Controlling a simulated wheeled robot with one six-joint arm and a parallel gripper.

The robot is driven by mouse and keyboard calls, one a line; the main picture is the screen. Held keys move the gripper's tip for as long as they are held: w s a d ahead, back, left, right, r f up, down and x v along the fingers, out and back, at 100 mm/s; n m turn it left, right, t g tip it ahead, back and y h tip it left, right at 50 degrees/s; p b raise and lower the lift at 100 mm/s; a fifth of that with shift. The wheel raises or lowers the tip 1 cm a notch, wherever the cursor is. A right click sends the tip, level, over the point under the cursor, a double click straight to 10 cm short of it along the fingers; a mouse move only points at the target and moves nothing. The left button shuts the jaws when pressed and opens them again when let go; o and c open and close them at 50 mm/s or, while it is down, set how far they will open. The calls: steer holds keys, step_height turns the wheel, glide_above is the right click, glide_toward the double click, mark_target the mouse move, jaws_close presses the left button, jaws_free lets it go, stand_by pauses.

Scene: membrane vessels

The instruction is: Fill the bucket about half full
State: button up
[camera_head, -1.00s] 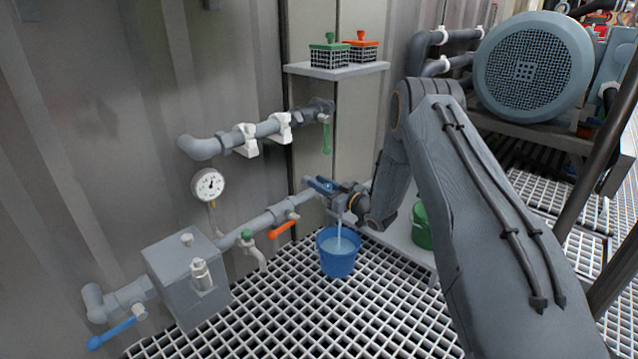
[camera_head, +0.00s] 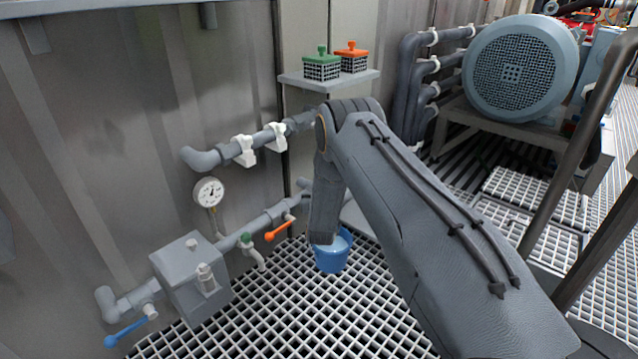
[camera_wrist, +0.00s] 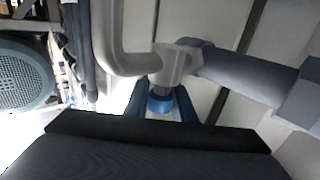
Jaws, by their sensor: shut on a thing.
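The blue bucket (camera_head: 331,260) stands on the grating under the end of the lower wall pipe. My arm covers its upper left side, and a pale water surface shows inside; the exact level is hard to tell. My arm also hides the spout, any stream and my gripper in the head view. In the wrist view my gripper (camera_wrist: 160,106) shows its two blue fingers shut on a small blue round part (camera_wrist: 160,104) below a pale pipe fitting. It may be a valve handle.
A gauge (camera_head: 209,192) hangs above. A shelf (camera_head: 326,80) holds two small baskets. A large motor (camera_head: 522,68) stands at right.

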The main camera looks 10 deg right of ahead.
steer(key=shift+s+d+m+g+h, duration=0.1)
steer(key=shift+m+g+h, duration=0.1)
steer(key=shift+m+h, duration=0.35)
steer(key=shift+s+d+m+g+h, duration=0.1)
steer(key=shift+m+g+h, duration=0.15)
steer(key=shift+h, duration=0.5)
steer(key=o, duration=1.1)
steer(key=shift+w, duration=0.1)
steer(key=shift+c, duration=0.2)
steer(key=p+v, duration=0.3)
steer(key=v, duration=0.5)
steer(key=shift+f, duration=0.1)
